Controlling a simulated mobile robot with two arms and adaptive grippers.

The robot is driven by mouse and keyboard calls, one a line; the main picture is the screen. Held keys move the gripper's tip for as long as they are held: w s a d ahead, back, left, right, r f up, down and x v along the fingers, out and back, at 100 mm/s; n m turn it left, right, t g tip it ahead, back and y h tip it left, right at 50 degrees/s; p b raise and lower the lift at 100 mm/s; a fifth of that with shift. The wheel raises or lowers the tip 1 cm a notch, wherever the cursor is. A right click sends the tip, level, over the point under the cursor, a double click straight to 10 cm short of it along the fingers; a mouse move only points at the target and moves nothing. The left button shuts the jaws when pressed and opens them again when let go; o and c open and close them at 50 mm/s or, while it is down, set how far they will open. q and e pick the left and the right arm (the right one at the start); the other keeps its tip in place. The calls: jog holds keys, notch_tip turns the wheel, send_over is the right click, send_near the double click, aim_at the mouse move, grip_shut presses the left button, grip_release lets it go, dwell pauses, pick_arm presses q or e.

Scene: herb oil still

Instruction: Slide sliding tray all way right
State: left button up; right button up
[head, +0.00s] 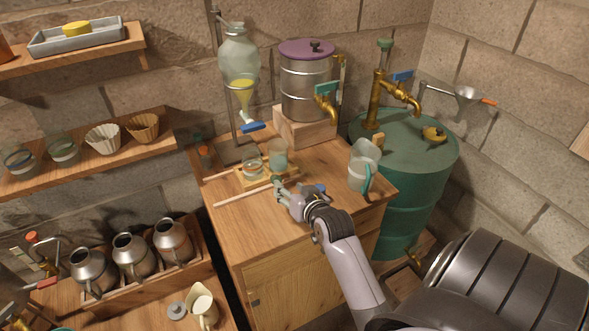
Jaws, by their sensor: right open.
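The sliding tray (243,173) is a small light-wood tray on the wooden cabinet top, between thin pale rails. Two glass vessels stand on it: a low one (252,166) at left and a taller bluish one (278,156) at right. My right gripper (279,187) reaches in from the lower right. Its open fingers are at the tray's front right edge. I cannot tell whether they touch it. The gripper hides part of the rail's right end. My left gripper is out of view.
A glass separator (239,65) with a blue tap hangs behind the tray. A steel pot (307,85) with a brass tap stands on a wood block. A glass jug (363,165) is to the right, before a green barrel (405,155). The cabinet top's front left is clear.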

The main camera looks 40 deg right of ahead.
jog(key=shift+v, duration=1.25)
